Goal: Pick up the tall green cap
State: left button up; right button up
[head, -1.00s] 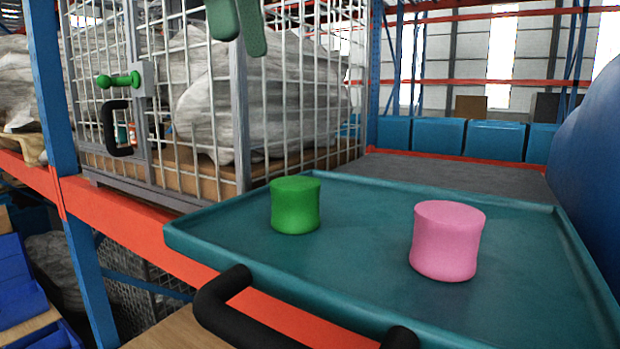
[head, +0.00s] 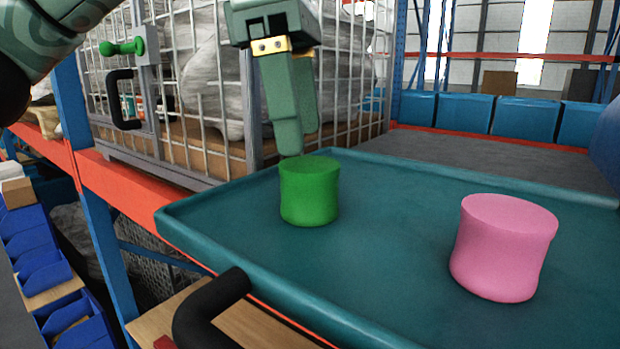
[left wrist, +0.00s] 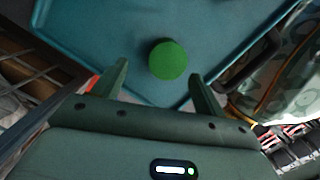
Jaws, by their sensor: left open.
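The green cap (head: 309,192) stands upright on the teal tray (head: 400,230), near its left side. My left gripper (head: 297,140) is just above and behind the cap's top in the head view, fingers pointing down. In the left wrist view the green cap (left wrist: 168,60) lies ahead of and between the two spread fingers of the left gripper (left wrist: 160,82). The gripper is open and empty. Whether a finger touches the cap cannot be told. My right gripper is not in view.
A pink cap (head: 503,247) stands on the tray to the right of the green one. A wire cage (head: 200,90) with wrapped bags stands behind on the left. A black handle (head: 205,310) is at the tray's front. The tray between the caps is clear.

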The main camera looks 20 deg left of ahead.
aim_at(309, 162)
pick_arm(q)
jog(key=f, duration=0.1)
jog(key=d+f, duration=0.1)
jog(key=s+f, duration=0.1)
jog(key=f, duration=0.1)
jog(key=shift+s+d+f, duration=0.1)
jog(key=shift+d, duration=0.05)
jog(key=shift+w+f, duration=0.3)
jog(key=shift+f, duration=0.2)
jog(key=shift+s, duration=0.2)
jog(key=c, duration=1.1)
jog(key=shift+w+r, duration=0.1)
jog(key=shift+w, duration=0.05)
